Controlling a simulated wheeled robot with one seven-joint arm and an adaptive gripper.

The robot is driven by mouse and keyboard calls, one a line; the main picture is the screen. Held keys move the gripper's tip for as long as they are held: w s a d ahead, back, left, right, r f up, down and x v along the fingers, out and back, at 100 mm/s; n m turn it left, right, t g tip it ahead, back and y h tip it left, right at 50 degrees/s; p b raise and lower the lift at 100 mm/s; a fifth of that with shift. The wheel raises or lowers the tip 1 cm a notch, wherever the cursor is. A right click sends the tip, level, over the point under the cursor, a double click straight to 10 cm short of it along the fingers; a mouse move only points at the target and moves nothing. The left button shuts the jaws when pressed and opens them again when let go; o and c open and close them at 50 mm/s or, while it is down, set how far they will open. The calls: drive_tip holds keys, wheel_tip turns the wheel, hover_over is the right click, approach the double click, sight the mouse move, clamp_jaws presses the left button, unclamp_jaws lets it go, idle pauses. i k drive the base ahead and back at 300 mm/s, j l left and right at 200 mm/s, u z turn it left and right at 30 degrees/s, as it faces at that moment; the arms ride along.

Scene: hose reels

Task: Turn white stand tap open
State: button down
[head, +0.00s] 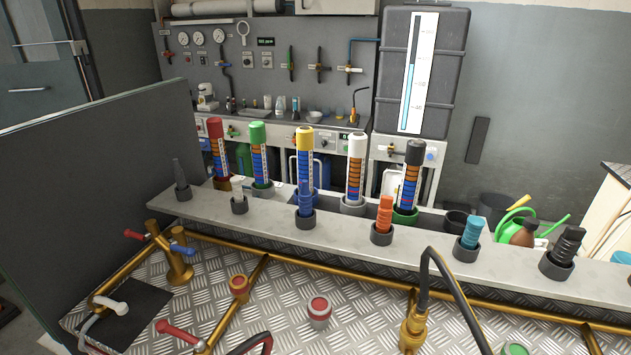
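A white lever handle (110,304) sits low at the left, on brass pipework over a black mat; it looks like the white tap. A grey-white curved piece (90,322) lies just below it. How the two are joined is too small to tell, and so is whether the tap is open or shut. Another red handle (178,333) is nearer, to the right of the white one. My gripper does not show in the head view.
A grey shelf (335,236) with several coloured gauge tubes and ribbed plugs crosses behind the treadplate (220,278). A dark green panel (95,190) rises at the left. A black hose rises from a brass fitting (413,327). Red-capped posts (319,310) stand in front.

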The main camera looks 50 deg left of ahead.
sight(121, 309)
drive_tip(key=u, duration=2.1)
drive_tip(key=j+u, duration=0.3)
drive_tip(key=i+j+z, duration=0.25)
drive_tip(key=k+j, duration=0.05)
